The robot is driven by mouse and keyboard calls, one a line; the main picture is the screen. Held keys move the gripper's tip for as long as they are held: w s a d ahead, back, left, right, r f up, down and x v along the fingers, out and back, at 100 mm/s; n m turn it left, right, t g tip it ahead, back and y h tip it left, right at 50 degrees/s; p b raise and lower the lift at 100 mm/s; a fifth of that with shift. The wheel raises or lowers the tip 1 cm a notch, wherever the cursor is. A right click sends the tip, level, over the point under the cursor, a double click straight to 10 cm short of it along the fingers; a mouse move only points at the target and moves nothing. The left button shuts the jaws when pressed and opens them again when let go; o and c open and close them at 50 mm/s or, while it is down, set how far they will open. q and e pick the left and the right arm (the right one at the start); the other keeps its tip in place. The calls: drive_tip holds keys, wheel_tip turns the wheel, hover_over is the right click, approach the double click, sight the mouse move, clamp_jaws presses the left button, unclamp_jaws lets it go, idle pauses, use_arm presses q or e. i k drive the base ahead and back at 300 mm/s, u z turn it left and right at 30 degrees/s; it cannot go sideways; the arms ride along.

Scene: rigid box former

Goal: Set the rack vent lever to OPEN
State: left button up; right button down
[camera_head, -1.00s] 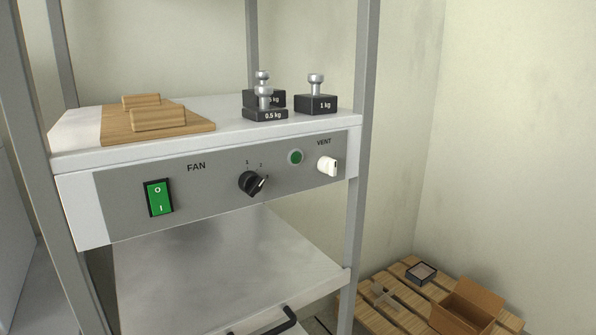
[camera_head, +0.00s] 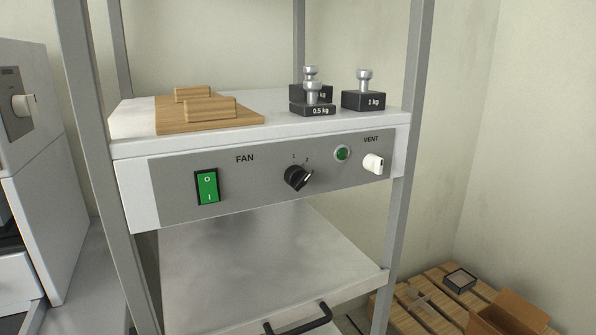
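The vent lever (camera_head: 374,163) is a white handle under the word VENT, at the right end of the grey control panel (camera_head: 250,187) on the rack's front. Its grip points toward the right front. No OPEN or SHUT marking can be read beside it, so I cannot tell its setting. Neither of my grippers shows in the head view.
The panel also carries a green FAN rocker switch (camera_head: 207,187), a black knob (camera_head: 298,177) and a round green button (camera_head: 342,153). Weights (camera_head: 363,98) and a wooden board (camera_head: 225,118) stand on the shelf above. Rack posts (camera_head: 406,120) flank the panel. A pallet (camera_head: 412,314) lies at lower right.

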sight(371, 163)
drive_tip(key=z, duration=1.35)
drive_tip(key=k, duration=0.95)
drive_tip(key=u, duration=1.25)
drive_tip(key=i, duration=0.5)
drive_tip(key=z, duration=0.05)
